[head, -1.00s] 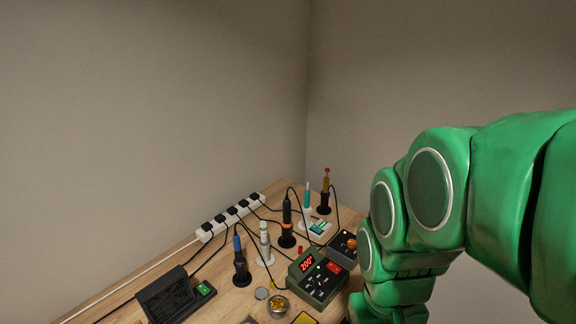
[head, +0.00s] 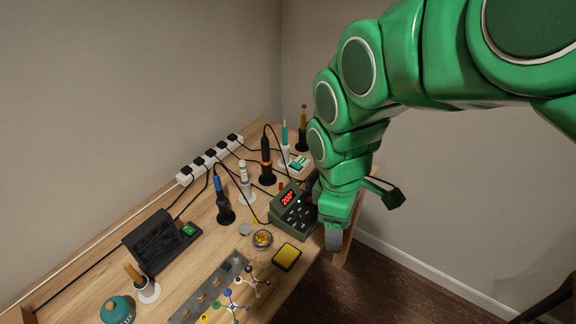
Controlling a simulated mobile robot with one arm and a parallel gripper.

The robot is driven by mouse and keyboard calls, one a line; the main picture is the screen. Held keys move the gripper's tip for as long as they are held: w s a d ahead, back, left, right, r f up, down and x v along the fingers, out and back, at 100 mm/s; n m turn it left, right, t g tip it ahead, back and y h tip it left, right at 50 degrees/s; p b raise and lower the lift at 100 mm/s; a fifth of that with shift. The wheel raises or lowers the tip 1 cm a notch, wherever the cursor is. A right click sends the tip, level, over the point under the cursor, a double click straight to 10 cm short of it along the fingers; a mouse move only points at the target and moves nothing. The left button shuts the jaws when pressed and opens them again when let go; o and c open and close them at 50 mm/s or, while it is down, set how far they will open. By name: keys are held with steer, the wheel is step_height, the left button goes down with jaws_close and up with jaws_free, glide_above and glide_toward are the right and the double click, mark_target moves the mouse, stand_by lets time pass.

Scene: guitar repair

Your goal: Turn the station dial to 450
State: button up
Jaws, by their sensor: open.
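A green soldering station (head: 292,222) with a red display reading 200° stands near the right edge of the wooden table. Its front carries several small buttons; I cannot make out a dial on it in the head view. My gripper (head: 333,238) hangs just to the right of the station, pointing down near the table's edge. It is open, seen nearly edge-on, and appears empty.
Several irons in holders stand behind and left of the station, including a blue-handled one (head: 222,198). A power strip (head: 210,160) with cables lies at the back. A yellow sponge (head: 287,256) and a round tin (head: 262,239) sit in front.

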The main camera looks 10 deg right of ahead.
steer(key=w+a+f+n, duration=0.2)
steer(key=w+f+n, duration=0.4)
steer(key=w+n, duration=0.75)
steer(key=n+t, duration=0.1)
steer(key=n, duration=1)
glide_above(300, 214)
steer(key=shift+y, duration=0.4)
step_height(300, 214, down, 9)
steer(key=shift+f, duration=3.95)
steer(key=c, duration=1.1)
steer(key=shift+o, duration=0.2)
